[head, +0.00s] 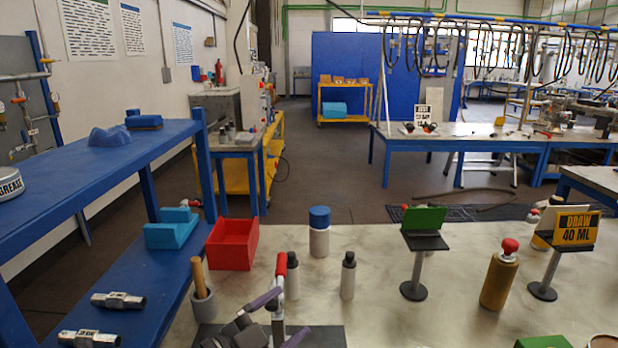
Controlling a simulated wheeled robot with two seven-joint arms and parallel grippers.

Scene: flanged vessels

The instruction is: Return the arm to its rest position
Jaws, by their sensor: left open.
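My left gripper (280,318) shows at the bottom edge of the head view, over a dark mat on the grey bench. The rest of my left arm is mostly cut off by the frame. My right gripper is not in view.
Close around are a grey pot with a wooden handle (203,295), a red bin (232,243), two grey bottles with black caps (348,278), and a blue-capped bottle (319,238). Stands and a brown red-topped bottle (499,280) are to the right. A blue shelf (60,205) borders the left.

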